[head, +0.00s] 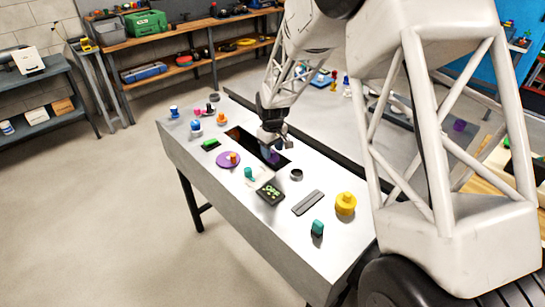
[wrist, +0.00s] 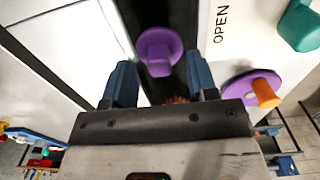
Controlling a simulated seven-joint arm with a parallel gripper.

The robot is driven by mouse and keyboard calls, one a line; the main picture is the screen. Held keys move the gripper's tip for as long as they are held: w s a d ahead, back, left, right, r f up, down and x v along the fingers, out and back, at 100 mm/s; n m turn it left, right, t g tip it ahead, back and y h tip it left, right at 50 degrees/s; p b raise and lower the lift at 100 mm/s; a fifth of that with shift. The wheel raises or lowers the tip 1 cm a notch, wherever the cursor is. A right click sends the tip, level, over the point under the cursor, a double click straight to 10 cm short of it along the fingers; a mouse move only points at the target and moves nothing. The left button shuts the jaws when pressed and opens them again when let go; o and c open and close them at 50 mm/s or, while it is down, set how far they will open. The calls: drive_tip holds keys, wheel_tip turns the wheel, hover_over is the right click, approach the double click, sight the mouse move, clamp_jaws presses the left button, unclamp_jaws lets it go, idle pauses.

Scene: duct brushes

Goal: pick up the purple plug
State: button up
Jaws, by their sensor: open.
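The purple plug (wrist: 158,50) shows in the wrist view as a round head with a stub, over a dark slot in the bench. It lies just beyond and between the two blue fingers of my gripper (wrist: 160,78), which are spread apart with nothing between their tips. In the head view my gripper (head: 272,140) points down over the dark slot, and a small purple patch of the plug (head: 274,159) shows just below it. I cannot tell from these views how far the fingertips are above the plug.
A purple disc (head: 223,161) with an orange knob (wrist: 265,93) lies beside the slot. A teal piece (wrist: 303,25), a dark box (head: 270,194), a grey bar (head: 308,203) and a yellow knob (head: 345,204) stand on the metal bench (head: 275,228).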

drive_tip(key=shift+f, duration=0.7)
clamp_jaws()
idle(0.4)
drive_tip(key=shift+r, duration=1.6)
drive_tip(key=shift+s+d+r, duration=0.1)
drive_tip(key=shift+s+r, duration=0.1)
drive_tip(key=shift+s, duration=0.05)
drive_tip(key=s+d, duration=0.1)
drive_tip(key=s, duration=0.4)
drive_tip(key=s+d+r, duration=0.1)
drive_tip(key=s, duration=0.4)
drive_tip(key=s+d, duration=0.2)
drive_tip(key=s, duration=0.3)
drive_tip(key=shift+r, duration=0.2)
